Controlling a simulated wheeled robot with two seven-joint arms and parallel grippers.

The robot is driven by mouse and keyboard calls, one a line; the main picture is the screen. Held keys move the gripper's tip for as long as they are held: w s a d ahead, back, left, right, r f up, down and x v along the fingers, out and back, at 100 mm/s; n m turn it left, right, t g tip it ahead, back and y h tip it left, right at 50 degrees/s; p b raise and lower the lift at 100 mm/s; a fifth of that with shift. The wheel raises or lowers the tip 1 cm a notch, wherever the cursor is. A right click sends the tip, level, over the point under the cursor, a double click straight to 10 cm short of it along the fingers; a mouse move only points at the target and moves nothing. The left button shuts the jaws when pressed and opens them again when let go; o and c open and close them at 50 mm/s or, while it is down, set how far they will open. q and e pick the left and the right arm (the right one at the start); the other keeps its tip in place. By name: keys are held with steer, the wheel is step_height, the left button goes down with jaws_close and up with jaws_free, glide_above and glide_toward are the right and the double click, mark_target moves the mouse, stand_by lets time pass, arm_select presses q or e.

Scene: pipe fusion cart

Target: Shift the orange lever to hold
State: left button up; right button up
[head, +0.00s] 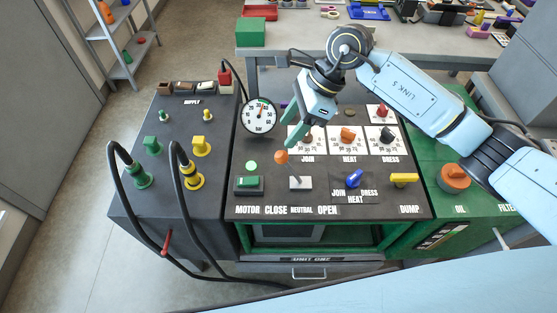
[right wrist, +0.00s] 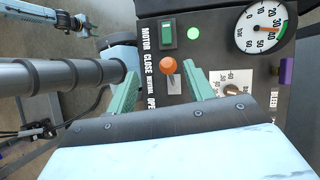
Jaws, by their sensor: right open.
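The orange lever is a ball knob (head: 281,157) on a short stem over a pale plate (head: 300,183), behind the labels CLOSE, NEUTRAL and OPEN. Its knob sits left of the plate, toward CLOSE. No HOLD label is readable by it. My right gripper (head: 281,132) has green fingers, open and empty, pointing down just behind and above the knob. In the right wrist view the knob (right wrist: 168,66) shows between the fingertips (right wrist: 160,78), apart from both. A small arm end, likely my left gripper (right wrist: 84,25), shows at the top left; its fingers are unclear.
A pressure gauge (head: 259,114) stands behind-left of the lever. A green motor switch (head: 248,184) with a lit lamp lies left, a blue selector (head: 354,179) and a yellow dump handle (head: 403,179) right. Dials stand behind. Black hoses (head: 185,205) loop at the left.

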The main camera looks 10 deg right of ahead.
mark_target(279, 162)
steer(key=shift+h, duration=0.6)
steer(key=x, duration=0.4)
steer(key=d+x, duration=0.1)
steer(key=x, duration=0.3)
steer(key=d+f+x, duration=0.1)
steer(key=x, duration=0.3)
steer(key=shift+w+a+f, duration=0.1)
steer(key=shift+w+f, duration=0.15)
steer(key=shift+w, duration=0.05)
jaws_close()
